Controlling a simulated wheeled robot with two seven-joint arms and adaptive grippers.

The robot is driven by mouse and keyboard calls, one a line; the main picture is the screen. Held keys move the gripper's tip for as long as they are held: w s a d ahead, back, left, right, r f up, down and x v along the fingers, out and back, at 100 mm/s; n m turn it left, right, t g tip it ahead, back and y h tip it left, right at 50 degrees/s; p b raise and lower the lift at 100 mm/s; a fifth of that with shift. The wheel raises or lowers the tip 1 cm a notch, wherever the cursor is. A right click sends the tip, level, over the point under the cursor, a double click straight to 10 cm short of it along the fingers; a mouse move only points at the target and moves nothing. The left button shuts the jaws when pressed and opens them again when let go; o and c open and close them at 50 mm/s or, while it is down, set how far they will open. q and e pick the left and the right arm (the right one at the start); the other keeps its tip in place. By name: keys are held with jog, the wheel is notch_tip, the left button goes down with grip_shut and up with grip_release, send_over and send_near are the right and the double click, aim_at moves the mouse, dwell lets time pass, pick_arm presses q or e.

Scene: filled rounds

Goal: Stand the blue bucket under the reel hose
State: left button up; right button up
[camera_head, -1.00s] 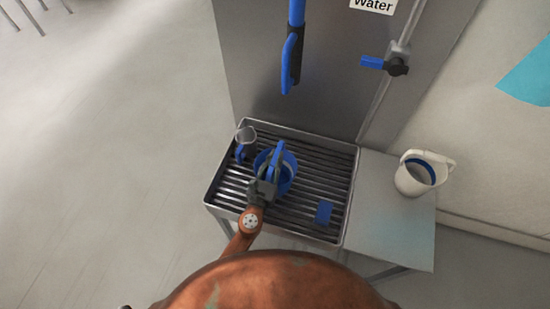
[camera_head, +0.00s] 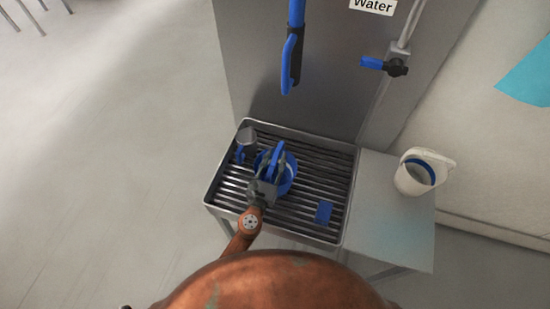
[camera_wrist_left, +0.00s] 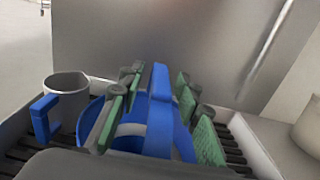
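The blue bucket (camera_head: 291,174) stands upright on the slatted drain grate, its blue handle raised. My left gripper (camera_head: 270,166) is over the bucket. In the left wrist view, the green finger pads of the left gripper (camera_wrist_left: 160,105) stand apart on both sides of the blue handle (camera_wrist_left: 159,112), with gaps visible. The gripper hides part of the bucket. A blue hose with a blue and black end (camera_head: 291,62) hangs in front of the grey panel, behind and above the bucket in the picture. I cannot tell whether it is the reel hose. My right gripper is not in view.
A grey mug-like vessel with a blue handle (camera_head: 247,138) stands at the grate's back left corner. A blue block (camera_head: 324,212) lies at right on the grate (camera_head: 309,226). A white bucket (camera_head: 409,182) stands on the side shelf (camera_head: 385,225). A blue-handled valve (camera_head: 374,63) is on the pipe.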

pick_arm(q)
jog(key=v, duration=1.1)
jog(key=shift+s, duration=0.35)
